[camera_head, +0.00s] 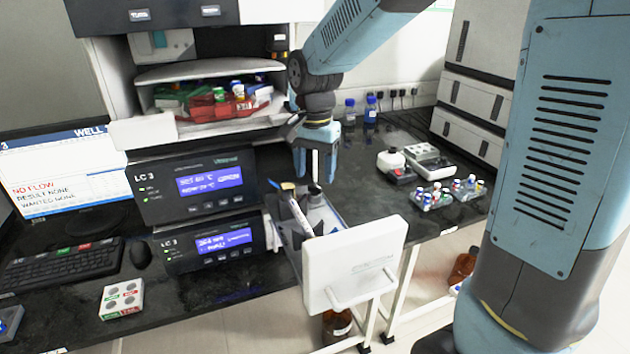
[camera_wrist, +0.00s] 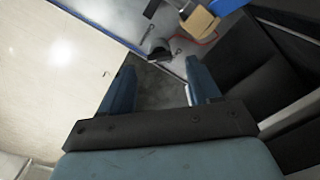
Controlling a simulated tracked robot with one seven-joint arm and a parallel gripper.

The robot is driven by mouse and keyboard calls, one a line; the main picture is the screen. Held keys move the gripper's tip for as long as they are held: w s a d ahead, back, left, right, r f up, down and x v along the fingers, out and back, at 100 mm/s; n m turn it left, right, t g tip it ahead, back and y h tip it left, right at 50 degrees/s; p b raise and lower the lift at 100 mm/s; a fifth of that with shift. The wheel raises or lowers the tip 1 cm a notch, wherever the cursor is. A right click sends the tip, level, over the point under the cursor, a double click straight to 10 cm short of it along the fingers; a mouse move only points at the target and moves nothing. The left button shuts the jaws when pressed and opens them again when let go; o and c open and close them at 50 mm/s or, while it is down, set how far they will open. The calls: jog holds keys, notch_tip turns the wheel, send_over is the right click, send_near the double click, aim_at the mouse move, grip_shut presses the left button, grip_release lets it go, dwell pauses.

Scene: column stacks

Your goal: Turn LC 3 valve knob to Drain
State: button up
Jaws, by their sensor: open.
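The LC 3 stack shows two dark modules with blue screens, an upper one (camera_head: 165,190) and a lower one (camera_head: 180,250). A white-fronted drawer (camera_head: 350,262) stands pulled out to their right. Inside it a small dark knob-like part (camera_head: 314,192) stands upright; a similar dark part shows in the wrist view (camera_wrist: 158,48). I cannot tell for sure that it is the valve knob, and no Drain mark is readable. My gripper (camera_head: 315,172) points down over the back of the drawer, above the dark part. In the wrist view my gripper (camera_wrist: 162,88) is open, with nothing between its fingers.
The drawer also holds a tan block (camera_wrist: 200,25) with a red wire beside it. Its side walls stand close around my gripper. Bottle racks (camera_head: 432,198) and a small white-topped device (camera_head: 392,160) stand on the bench to the right. A monitor (camera_head: 60,165) stands left.

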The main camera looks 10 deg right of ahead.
aim_at(315, 189)
jog(key=shift+f, duration=1.7)
jog(key=shift+c, duration=0.2)
jog(key=c, duration=1)
